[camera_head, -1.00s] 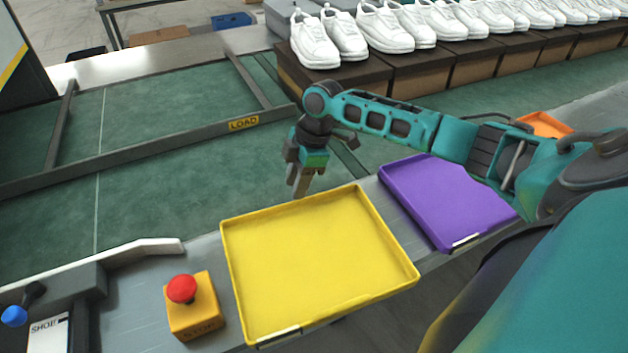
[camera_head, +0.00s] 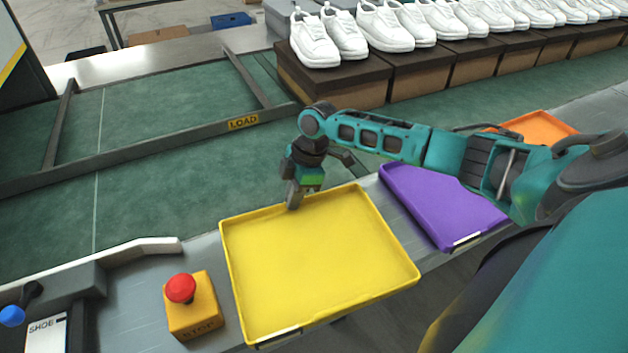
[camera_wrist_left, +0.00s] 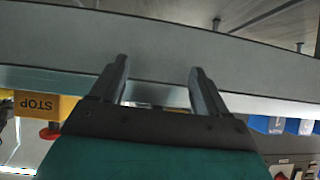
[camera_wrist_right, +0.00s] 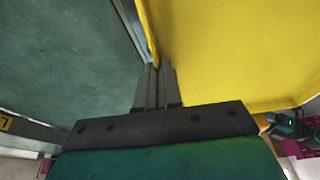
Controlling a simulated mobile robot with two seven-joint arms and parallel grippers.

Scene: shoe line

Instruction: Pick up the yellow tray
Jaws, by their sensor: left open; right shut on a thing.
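The yellow tray (camera_head: 320,262) lies flat at the front of the bench in the head view, to the right of the stop button box. My right gripper (camera_head: 293,203) is at the tray's far rim, left of its middle. In the right wrist view the fingers (camera_wrist_right: 157,75) are closed together on the rim of the yellow tray (camera_wrist_right: 235,50). My left gripper (camera_wrist_left: 158,75) is open and empty in the left wrist view, over a grey surface. It is not seen in the head view.
A yellow stop box with a red button (camera_head: 181,288) stands close left of the tray. A purple tray (camera_head: 440,203) lies close right, with an orange tray (camera_head: 540,127) beyond. White shoes (camera_head: 315,40) stand on brown boxes behind.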

